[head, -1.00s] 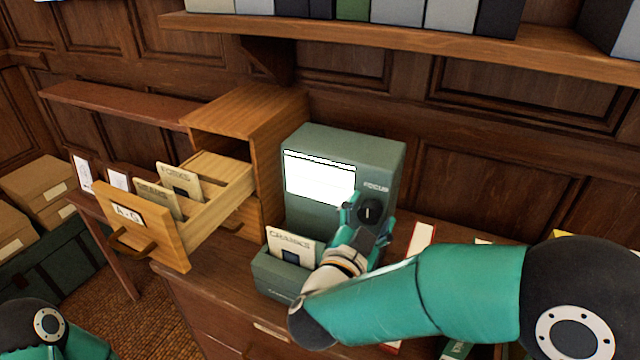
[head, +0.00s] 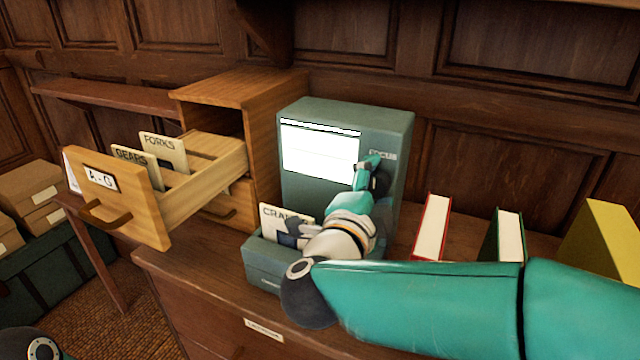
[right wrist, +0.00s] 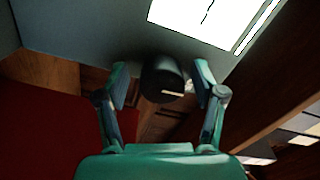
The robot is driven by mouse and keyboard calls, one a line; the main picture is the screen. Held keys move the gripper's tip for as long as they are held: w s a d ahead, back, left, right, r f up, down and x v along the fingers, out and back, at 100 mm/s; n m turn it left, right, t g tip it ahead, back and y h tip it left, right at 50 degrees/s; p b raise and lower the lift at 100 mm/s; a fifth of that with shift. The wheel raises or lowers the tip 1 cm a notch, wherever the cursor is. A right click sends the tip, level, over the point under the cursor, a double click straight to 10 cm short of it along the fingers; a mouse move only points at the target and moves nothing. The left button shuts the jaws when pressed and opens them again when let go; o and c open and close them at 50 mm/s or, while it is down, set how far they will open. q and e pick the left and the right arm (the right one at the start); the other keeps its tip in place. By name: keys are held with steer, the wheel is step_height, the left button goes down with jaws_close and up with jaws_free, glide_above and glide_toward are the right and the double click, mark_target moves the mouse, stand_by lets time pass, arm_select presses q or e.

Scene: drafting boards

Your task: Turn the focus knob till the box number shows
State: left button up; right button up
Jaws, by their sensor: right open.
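The grey-green viewer (head: 305,190) stands on the cabinet with its lit white screen (head: 318,152). A dark line runs along the screen's top edge; I can read no number on it. The dark focus knob (right wrist: 163,78) sits below the FOCUS label, with a pale mark on its face. My right gripper (head: 374,170) is at the knob and partly hides it in the head view. In the right wrist view, its open fingers stand on either side of the knob, with gaps visible. My left gripper is out of view.
A card reading CRAN... (head: 272,218) stands in the viewer's front tray, partly behind my right wrist. The open A-G drawer (head: 125,205) holds FORKS and GEARS cards to the left. Red (head: 432,228), green and yellow (head: 605,240) books stand at the right.

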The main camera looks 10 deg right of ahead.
steer(key=m+b, duration=0.2)
steer(key=b, duration=0.1)
steer(key=m+b, duration=0.5)
steer(key=b, duration=0.1)
steer(key=shift+f+m+b, duration=0.3)
steer(key=shift+f, duration=0.1)
steer(key=shift+r+m+b, duration=0.3)
steer(key=shift+m+b, duration=0.1)
steer(key=shift+m, duration=0.3)
steer(key=shift+r, duration=0.15)
steer(key=c, duration=1.1)
steer(key=shift+c, duration=0.2)
